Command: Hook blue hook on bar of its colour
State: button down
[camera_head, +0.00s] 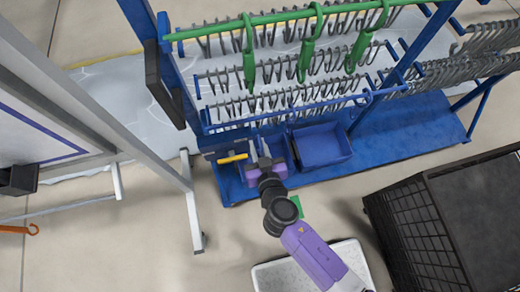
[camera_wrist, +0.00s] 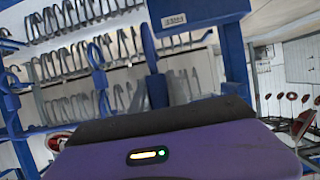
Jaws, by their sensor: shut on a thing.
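My gripper (camera_head: 258,150) is at the lower left of the rack in the head view, low in front of its bars. It is shut on what looks like the blue hook, whose curved end (camera_wrist: 148,42) rises above the purple gripper body in the wrist view. The hook's lower part is hidden by the gripper, and I cannot make the hook out in the head view. The blue front bar (camera_head: 290,112) crosses the rack above my gripper. The hook appears apart from that bar.
A green bar (camera_head: 300,15) with green hooks (camera_head: 307,50) runs along the top. Rows of grey hooks (camera_head: 270,70) hang behind. A blue bin (camera_head: 321,146) sits right of my gripper on the blue base. A black crate (camera_head: 415,215) stands right; a white-framed panel (camera_head: 100,120) stands left.

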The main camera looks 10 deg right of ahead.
jog(key=x, duration=0.3)
jog(key=b+x, duration=0.1)
jog(key=x, duration=0.2)
jog(key=b+x, duration=0.1)
jog(key=x, duration=0.3)
jog(key=shift+w+r, duration=0.25)
dwell(0.7)
jog(key=shift+s+f, duration=0.1)
dwell(0.5)
jog(key=c, duration=1.2)
grip_release()
jog(key=v, duration=0.8)
